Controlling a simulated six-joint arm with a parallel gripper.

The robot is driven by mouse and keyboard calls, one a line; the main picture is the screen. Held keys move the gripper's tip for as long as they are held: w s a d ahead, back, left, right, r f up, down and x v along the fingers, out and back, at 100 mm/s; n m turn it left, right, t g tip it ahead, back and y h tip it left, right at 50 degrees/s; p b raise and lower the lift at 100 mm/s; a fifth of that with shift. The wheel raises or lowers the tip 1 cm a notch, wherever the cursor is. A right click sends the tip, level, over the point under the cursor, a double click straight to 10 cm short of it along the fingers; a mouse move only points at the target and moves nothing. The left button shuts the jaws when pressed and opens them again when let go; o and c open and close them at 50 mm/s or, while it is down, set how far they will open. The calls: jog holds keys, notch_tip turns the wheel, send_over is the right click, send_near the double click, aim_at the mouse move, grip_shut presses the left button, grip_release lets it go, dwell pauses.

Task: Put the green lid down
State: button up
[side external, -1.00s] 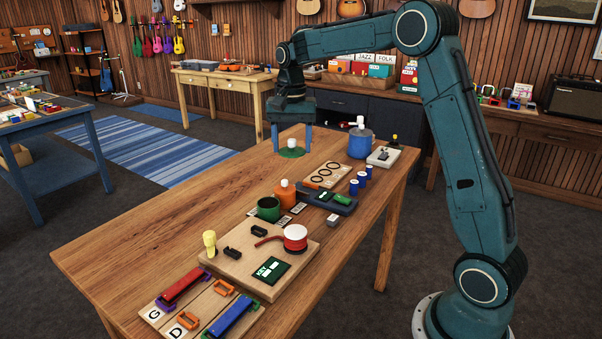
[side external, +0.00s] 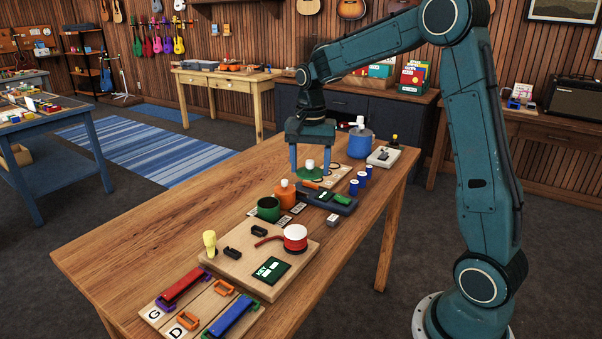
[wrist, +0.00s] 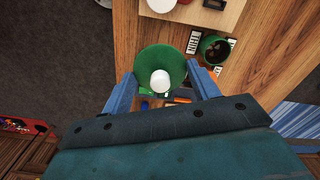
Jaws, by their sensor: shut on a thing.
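The green lid (side external: 309,173) is a round disc with a white knob. My gripper (side external: 309,167) is shut on it, with one blue finger at each side, and holds it over the table beyond the orange jar. In the wrist view the lid (wrist: 149,61) sits between the fingertips, knob facing the camera, and hides what lies beneath. The open green pot (side external: 268,209) stands nearer the front, left of the orange jar (side external: 284,194). The green pot shows in the wrist view (wrist: 203,53) with dark contents, apart from the lid.
A blue pot (side external: 361,145) and several small blue cylinders (side external: 362,178) stand right of my gripper. A dark tray (side external: 342,206) lies close to the orange jar. A wooden board (side external: 225,262) with a red-and-white spool (side external: 295,238) lies nearer the front. The table's left side (side external: 180,215) is bare.

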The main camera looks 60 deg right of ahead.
aim_at(310, 173)
notch_tip(310, 173, down, 14)
jog(key=shift+r, duration=0.15)
dwell(0.3)
jog(key=shift+f, duration=2.15)
jog(key=shift+f, duration=0.1)
jog(key=o, duration=0.9)
jog(key=shift+o, duration=0.2)
notch_tip(310, 173, up, 12)
jog(key=shift+r, duration=0.15)
